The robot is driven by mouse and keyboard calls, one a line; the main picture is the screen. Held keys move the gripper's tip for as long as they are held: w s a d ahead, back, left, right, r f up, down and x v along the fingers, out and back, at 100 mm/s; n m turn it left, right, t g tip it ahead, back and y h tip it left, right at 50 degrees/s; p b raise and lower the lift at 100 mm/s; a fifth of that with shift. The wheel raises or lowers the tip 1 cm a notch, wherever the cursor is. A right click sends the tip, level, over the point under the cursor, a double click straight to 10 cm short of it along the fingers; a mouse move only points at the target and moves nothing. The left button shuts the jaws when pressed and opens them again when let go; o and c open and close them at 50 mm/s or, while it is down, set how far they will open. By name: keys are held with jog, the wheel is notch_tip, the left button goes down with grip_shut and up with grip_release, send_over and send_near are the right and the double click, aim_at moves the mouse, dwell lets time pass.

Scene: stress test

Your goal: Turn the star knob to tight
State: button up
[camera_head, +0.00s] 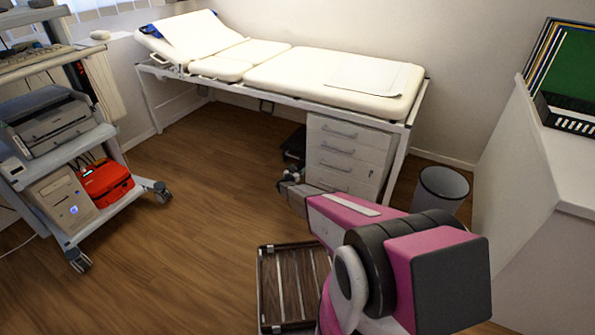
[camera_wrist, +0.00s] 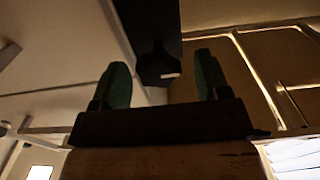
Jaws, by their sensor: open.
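My gripper (camera_head: 287,179) is at the end of my pink and black arm, in front of the examination bed, left of the white drawer unit. In the wrist view its two green-padded fingers (camera_wrist: 162,78) stand wide apart with a gap between them. A dark angular piece (camera_wrist: 157,62) at the end of a black block shows in that gap; it may be the star knob, but its lobes and markings are too dark to read. I cannot tell whether the fingers touch it. In the head view I cannot make out the knob near my gripper.
The bed (camera_head: 335,80) stands along the back wall over the drawer unit (camera_head: 343,150). A bin (camera_head: 441,188) is to its right. A slatted wooden-topped item (camera_head: 285,285) lies below my arm. An equipment cart (camera_head: 78,155) is at left. The floor between is clear.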

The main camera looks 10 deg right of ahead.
jog(key=c, duration=0.9)
jog(key=m, duration=0.4)
jog(key=shift+m, duration=0.4)
jog(key=m, duration=0.4)
jog(key=shift+r, duration=0.1)
jog(key=m, duration=0.5)
jog(key=shift+d, duration=0.1)
jog(key=shift+s+m, duration=0.1)
jog(key=shift+m, duration=1.9)
